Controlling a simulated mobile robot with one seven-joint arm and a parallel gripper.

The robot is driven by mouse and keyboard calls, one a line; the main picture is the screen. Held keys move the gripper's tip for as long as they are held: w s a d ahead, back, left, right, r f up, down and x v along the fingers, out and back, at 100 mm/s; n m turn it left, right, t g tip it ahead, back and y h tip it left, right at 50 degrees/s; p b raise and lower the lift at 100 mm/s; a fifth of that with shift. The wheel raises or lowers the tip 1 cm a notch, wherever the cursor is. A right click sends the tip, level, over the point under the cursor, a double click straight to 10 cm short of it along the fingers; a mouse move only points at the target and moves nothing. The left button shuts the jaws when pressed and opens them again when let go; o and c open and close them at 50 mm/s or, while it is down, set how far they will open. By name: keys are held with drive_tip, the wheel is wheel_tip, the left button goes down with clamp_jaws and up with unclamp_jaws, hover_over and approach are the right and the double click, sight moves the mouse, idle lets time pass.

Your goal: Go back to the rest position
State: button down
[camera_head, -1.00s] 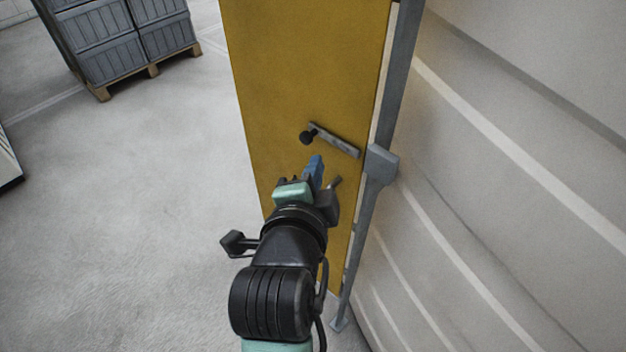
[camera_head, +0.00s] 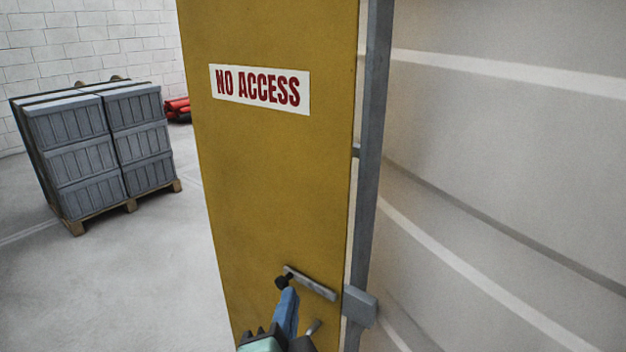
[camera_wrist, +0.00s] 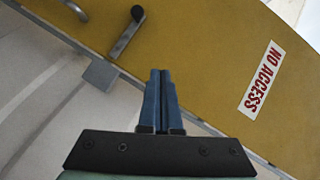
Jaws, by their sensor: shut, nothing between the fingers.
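My gripper (camera_head: 287,308) shows at the bottom of the head view, in front of the lower part of a yellow door. In the wrist view my gripper (camera_wrist: 160,78) has its two blue fingers together, with nothing between them. The yellow door (camera_head: 270,180) carries a white sign (camera_head: 260,89) reading NO ACCESS. A grey latch bar (camera_head: 312,284) with a black knob sits on the door just above my fingertips. In the wrist view the latch bar (camera_wrist: 127,35) is up and left of the fingers. I cannot tell whether the fingertips touch the door.
A grey post (camera_head: 372,150) with a grey block (camera_head: 360,305) stands along the door's right edge. A pale ribbed wall (camera_head: 500,180) fills the right. Grey crates (camera_head: 100,140) stand on a wooden pallet at the left, with red items (camera_head: 178,109) behind. The floor between is clear.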

wheel_tip(320, 180, up, 18)
drive_tip(key=d+n+t, duration=0.2)
drive_tip(key=n+t, duration=0.4)
drive_tip(key=s+r+n+t, duration=0.3)
drive_tip(key=s+r, duration=0.1)
drive_tip(key=r, duration=0.4)
drive_tip(key=s+d+r+n+t, duration=0.1)
drive_tip(key=s+r+n, duration=0.3)
drive_tip(key=r, duration=0.5)
drive_tip(key=shift+s+d+t+y, duration=0.3)
drive_tip(key=shift+s+t+y, duration=0.15)
drive_tip(key=shift+t, duration=0.45)
